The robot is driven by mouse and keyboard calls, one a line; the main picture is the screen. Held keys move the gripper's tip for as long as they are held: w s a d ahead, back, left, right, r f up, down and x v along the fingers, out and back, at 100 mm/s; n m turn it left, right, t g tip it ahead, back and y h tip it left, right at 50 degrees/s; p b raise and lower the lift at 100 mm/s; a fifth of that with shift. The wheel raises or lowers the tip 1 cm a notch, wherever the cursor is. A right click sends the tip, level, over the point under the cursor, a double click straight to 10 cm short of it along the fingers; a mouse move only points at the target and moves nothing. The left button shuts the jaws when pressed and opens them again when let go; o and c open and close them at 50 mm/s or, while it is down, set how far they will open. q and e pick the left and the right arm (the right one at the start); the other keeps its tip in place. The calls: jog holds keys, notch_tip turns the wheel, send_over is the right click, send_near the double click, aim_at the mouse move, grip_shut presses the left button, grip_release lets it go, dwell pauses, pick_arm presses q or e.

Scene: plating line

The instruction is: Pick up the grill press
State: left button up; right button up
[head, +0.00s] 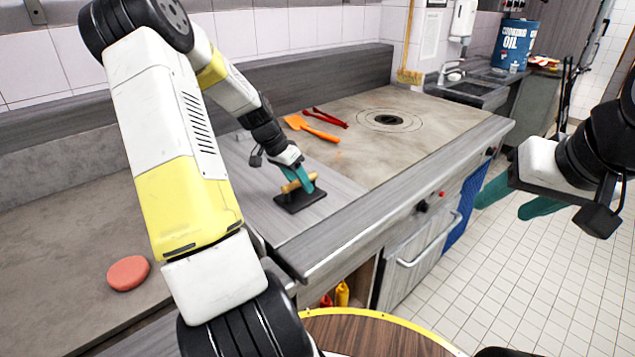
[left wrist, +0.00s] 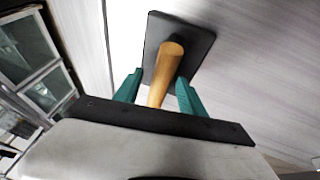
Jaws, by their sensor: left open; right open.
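The grill press is a dark flat plate (head: 301,199) with a wooden handle (head: 297,184), lying on the grey counter by the cooktop. My left gripper (head: 299,178) is at the handle from above, its green fingers open. In the left wrist view the wooden handle (left wrist: 166,75) lies between the two green fingers (left wrist: 157,90), with visible space beside them, and the black plate (left wrist: 196,48) is beyond. My right gripper (head: 510,200) is open and empty over the floor at the right, away from the counter.
An orange spatula (head: 312,128) and red tongs (head: 326,118) lie on the cooktop (head: 400,140) behind the press. A raw red patty (head: 128,273) lies on the counter at left. A round wooden surface with a yellow rim (head: 375,335) is at the front. Tiled floor at right is open.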

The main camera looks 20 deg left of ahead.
pick_arm(q)
grip_shut()
jog(key=shift+w, duration=0.1)
dwell(1.3)
